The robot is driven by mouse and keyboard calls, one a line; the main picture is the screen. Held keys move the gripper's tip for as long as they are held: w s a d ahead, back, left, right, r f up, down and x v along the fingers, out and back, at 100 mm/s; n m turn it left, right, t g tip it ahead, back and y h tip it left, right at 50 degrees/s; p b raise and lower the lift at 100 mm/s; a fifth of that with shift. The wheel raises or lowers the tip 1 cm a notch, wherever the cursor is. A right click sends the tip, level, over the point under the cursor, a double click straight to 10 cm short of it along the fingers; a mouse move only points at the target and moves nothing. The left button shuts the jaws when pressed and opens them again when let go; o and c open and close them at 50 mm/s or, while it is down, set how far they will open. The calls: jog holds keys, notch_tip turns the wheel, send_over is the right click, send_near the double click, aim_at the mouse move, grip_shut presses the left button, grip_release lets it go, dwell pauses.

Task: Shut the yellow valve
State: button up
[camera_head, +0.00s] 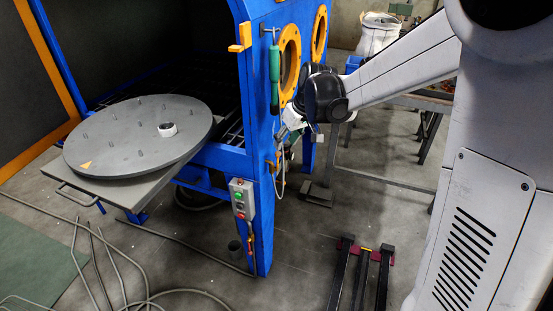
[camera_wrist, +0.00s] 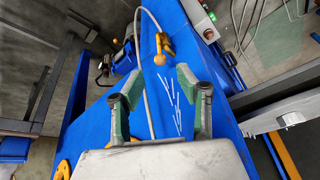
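The yellow valve (camera_wrist: 164,46) shows in the wrist view as a small yellow fitting with a lever, on the blue panel (camera_wrist: 157,101) beside a grey hose. It lies just beyond my fingertips, roughly centred between them and apart from both. My gripper (camera_wrist: 158,79) is open, with its two green-padded fingers spread and nothing between them. In the head view my gripper (camera_head: 290,122) is close to the blue cabinet post, mostly hidden by my dark wrist. A small yellow part (camera_head: 271,168) shows on the post below it; I cannot tell whether it is the same valve.
A control box (camera_head: 241,200) with green and red buttons is on the blue post (camera_head: 262,222). A green-handled tool (camera_head: 274,72) hangs above. A round grey turntable (camera_head: 110,140) stands left. Yellow-rimmed ports (camera_head: 289,60) and a bench (camera_head: 385,182) are close to my arm.

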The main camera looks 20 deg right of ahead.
aim_at(280, 154)
jog(key=b+x, duration=0.2)
jog(key=x, duration=0.7)
jog(key=shift+w+f, duration=0.1)
jog(key=shift+f, duration=0.2)
jog(key=shift+c, duration=0.5)
grip_shut()
